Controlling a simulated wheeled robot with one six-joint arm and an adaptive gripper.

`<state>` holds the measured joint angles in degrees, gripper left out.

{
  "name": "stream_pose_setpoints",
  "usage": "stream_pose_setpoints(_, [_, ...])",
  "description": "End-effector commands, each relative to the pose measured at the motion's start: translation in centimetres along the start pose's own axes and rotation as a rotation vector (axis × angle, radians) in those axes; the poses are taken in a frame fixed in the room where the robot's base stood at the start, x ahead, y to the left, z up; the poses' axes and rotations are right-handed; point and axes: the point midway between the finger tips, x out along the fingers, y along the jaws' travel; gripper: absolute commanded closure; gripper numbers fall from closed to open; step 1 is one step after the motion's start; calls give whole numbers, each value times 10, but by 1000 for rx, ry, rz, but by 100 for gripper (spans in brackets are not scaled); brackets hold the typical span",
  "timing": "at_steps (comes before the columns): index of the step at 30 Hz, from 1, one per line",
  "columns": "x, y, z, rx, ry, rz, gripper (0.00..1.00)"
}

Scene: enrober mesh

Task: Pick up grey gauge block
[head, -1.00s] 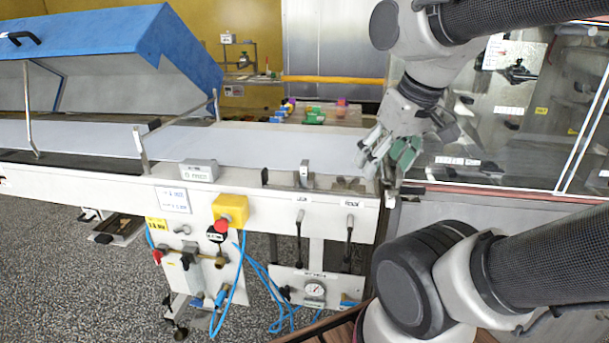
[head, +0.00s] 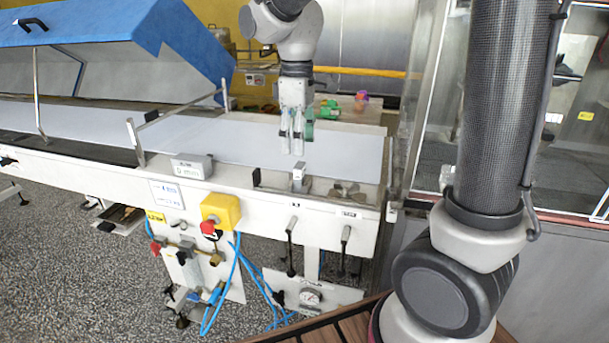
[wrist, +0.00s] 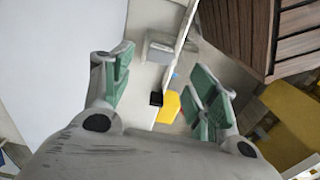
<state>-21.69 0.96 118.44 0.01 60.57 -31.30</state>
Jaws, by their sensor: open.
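A small upright grey block (head: 300,176), which looks like the gauge block, stands on the near ledge of the conveyor in the head view. My gripper (head: 296,148) hangs fingers down just above and behind it in that picture, open and apparently empty. In the wrist view my gripper (wrist: 163,96) shows its green-padded fingers spread wide. A grey piece (wrist: 160,48) lies beyond the fingertips there; I cannot tell for sure that it is the same block.
The white belt (head: 235,142) runs behind the ledge. A labelled grey box (head: 191,166) and a yellow stop-button housing (head: 220,209) are to the left. A blue hood (head: 110,38) stands far left.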

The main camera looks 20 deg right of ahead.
Motion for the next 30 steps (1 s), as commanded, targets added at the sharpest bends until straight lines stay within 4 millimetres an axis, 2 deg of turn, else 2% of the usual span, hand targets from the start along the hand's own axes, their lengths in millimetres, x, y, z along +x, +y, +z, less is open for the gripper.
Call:
stream_pose_setpoints(8, [28,0,2,-20,-3,-2,41])
stream_pose_setpoints(15, [65,0,3,-19,-4,-2,41])
stream_pose_setpoints(18, [75,0,3,-18,-3,-1,41])
stream_pose_setpoints(26, [78,0,3,-18,0,0,41])
stream_pose_setpoints(30, [78,0,3,-18,0,0,67])
